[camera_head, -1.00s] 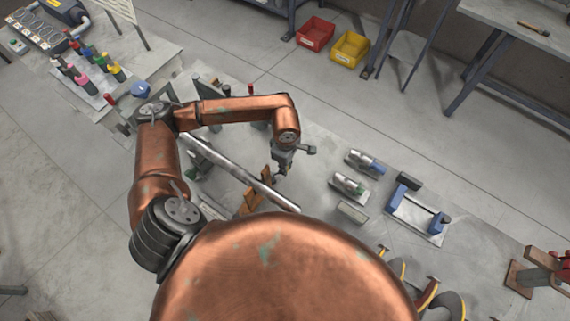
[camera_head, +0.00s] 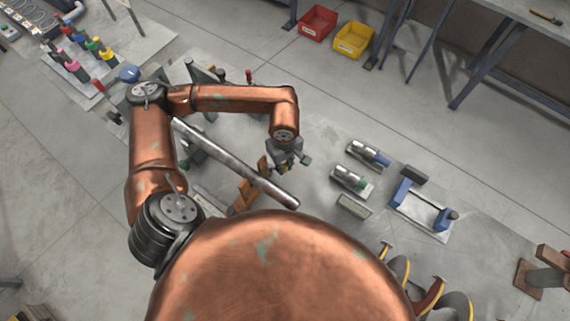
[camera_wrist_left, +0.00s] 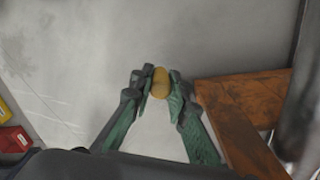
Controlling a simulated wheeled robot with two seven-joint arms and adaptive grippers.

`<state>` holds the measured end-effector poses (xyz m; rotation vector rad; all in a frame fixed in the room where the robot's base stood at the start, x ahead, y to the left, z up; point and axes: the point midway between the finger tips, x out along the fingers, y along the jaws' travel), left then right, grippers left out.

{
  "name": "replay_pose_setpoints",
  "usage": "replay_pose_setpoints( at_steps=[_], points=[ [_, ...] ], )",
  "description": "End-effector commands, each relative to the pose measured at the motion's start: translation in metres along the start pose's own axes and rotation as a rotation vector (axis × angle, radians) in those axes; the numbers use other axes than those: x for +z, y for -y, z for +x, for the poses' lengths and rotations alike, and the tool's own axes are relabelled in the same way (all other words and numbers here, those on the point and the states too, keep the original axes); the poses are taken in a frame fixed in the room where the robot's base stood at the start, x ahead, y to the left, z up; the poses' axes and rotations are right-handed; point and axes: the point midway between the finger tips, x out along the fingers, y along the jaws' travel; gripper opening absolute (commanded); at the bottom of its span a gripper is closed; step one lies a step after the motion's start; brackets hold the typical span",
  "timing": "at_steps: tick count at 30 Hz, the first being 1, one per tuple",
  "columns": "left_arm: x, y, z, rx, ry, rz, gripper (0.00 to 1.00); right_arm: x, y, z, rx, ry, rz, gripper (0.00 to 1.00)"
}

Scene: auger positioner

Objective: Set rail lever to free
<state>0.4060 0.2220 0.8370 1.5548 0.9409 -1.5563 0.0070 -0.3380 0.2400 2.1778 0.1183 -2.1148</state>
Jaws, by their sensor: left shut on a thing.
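A small yellow-ochre knob (camera_wrist_left: 161,83) sits between the fingertips of my left gripper (camera_wrist_left: 160,92) in the left wrist view. The gripper is shut on it. I take it for the rail lever's knob; its stem is hidden. My right gripper is not in view.
Metal cylinder units (camera_head: 350,180) and a blue-ended clamp frame (camera_head: 425,212) lie to the right on the grey surface. Red (camera_head: 318,22) and yellow (camera_head: 353,40) bins stand at the back. My copper body hides the bottom middle.

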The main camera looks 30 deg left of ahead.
Motion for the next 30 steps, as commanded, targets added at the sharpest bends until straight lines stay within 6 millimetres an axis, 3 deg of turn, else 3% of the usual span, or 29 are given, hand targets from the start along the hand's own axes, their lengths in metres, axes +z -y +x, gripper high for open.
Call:
replay_pose_setpoints(
  at_steps=[9, 10, 18, 26, 30],
  points=[
    [0.001, -0.001, -0.002, 0.003, 0.002, 0.001, 0.0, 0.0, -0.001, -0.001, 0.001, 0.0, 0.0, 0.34],
    [0.001, -0.001, -0.002, 0.003, 0.002, 0.001, 0.17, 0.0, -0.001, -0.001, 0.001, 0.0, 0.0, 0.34],
    [0.0, 0.0, -0.001, 0.001, 0.001, 0.0, 0.34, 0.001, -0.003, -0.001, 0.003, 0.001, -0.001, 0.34],
    [0.0, 0.0, -0.002, 0.001, 0.0, -0.001, 0.34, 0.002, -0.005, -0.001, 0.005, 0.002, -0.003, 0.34],
    [-0.001, -0.001, -0.013, 0.003, -0.001, -0.001, 0.34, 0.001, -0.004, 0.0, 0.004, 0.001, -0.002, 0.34]
  ],
)
